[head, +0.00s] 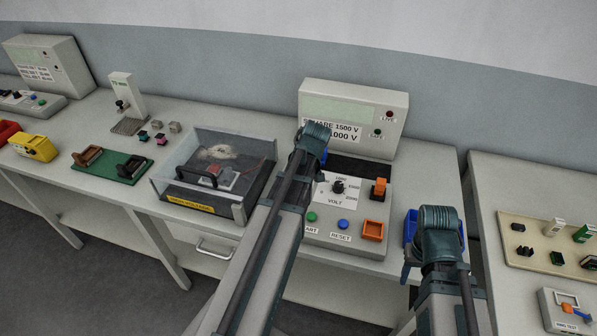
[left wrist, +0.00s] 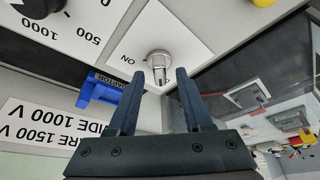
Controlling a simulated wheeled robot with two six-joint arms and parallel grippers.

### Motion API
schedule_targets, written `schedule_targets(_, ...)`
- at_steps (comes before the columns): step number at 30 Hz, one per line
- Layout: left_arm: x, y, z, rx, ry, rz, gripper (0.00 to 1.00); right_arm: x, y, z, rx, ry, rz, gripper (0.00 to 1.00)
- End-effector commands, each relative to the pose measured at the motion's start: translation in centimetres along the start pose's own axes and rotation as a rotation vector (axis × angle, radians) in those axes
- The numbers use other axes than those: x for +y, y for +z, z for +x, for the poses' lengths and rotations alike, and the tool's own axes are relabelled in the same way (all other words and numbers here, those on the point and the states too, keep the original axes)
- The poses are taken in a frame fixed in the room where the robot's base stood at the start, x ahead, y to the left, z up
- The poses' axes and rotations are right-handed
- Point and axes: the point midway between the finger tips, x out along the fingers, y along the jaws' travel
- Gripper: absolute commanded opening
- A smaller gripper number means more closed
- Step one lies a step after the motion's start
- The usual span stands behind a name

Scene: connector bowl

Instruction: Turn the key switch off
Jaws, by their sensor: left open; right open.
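The key switch (left wrist: 158,62) shows in the left wrist view as a round silver lock with a key in it, on a white plate marked ON. The ON label lies left of the key; no other label on the plate is readable. My left gripper (left wrist: 160,72) is open, its two fingers on either side of the key with gaps between. In the head view my left arm crosses the test unit (head: 384,205) and hides the key switch. My right gripper (head: 437,228) is open and empty to the right of the unit, its fingers mostly hidden.
A black dial (head: 338,187), green button (head: 311,216), blue button (head: 343,224) and orange socket (head: 373,230) sit on the unit. A clear-lidded box (head: 212,176) stands left of it. A blue part (left wrist: 110,90) is close to my left fingers.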

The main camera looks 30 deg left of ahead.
Motion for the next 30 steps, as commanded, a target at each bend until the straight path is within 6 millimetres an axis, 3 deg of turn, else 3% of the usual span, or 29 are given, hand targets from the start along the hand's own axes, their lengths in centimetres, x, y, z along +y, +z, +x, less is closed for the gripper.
schedule_targets(8, 0.0, -0.1, -2.7, 0.000, 0.000, 0.001, 0.50, 0.2, 0.1, -2.5, 0.000, 0.000, 0.000, 0.50)
schedule_targets(24, -0.1, -0.2, -11.5, 0.000, -0.001, 0.002, 0.50, 1.0, 0.6, -10.6, 0.000, 0.000, -0.002, 0.50)
schedule_targets(30, 0.0, -0.1, -13.5, 0.000, -0.001, 0.000, 0.50, 1.2, 0.7, -12.4, 0.000, 0.000, -0.001, 0.50)
